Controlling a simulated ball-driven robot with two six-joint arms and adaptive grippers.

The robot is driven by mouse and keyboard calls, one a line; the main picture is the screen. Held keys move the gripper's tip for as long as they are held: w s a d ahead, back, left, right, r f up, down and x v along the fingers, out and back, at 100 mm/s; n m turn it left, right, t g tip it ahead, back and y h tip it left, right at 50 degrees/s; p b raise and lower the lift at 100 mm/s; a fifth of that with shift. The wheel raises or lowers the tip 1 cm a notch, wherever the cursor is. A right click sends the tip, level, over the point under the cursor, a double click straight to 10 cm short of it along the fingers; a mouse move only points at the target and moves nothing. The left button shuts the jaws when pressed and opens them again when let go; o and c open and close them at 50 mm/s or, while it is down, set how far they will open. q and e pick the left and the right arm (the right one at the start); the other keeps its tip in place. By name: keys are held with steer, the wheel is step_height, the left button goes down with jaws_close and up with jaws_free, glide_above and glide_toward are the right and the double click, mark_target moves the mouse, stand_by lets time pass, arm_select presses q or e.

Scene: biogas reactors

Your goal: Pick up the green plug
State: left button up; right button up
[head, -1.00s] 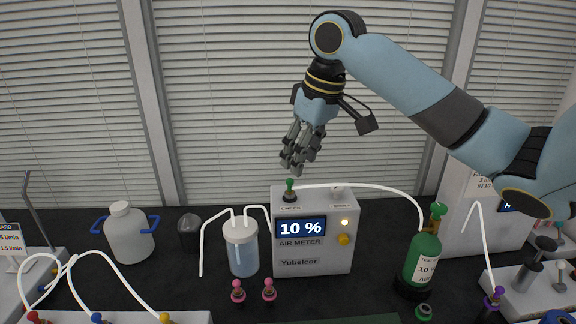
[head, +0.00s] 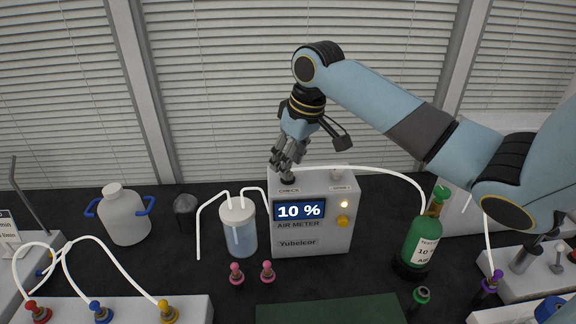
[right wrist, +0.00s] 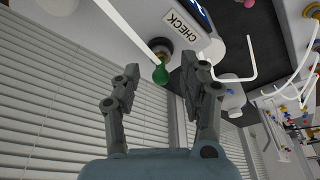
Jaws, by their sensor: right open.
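The green plug shows in the right wrist view (right wrist: 160,74) as a green knob at the CHECK port, with a white hose running from it. My right gripper (head: 284,176) is at the top left of the air meter (head: 312,240), right at the plug, and hides it in the head view. In the right wrist view my right gripper (right wrist: 160,82) is open, with its fingers on either side of the plug. No grip on it shows. The air meter's display reads 10 %. My left gripper is not in view.
A white hose links the meter's top to a green bottle (head: 425,240) on the right. A clear bottle (head: 238,232) with tubes stands left of the meter, and two pink plugs (head: 236,273) in front. A white jug (head: 123,215) stands further left. Window blinds are behind.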

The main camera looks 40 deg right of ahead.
steer(key=shift+w+f, duration=0.2)
steer(key=shift+f, duration=0.45)
jaws_close()
steer(key=shift+r, duration=0.1)
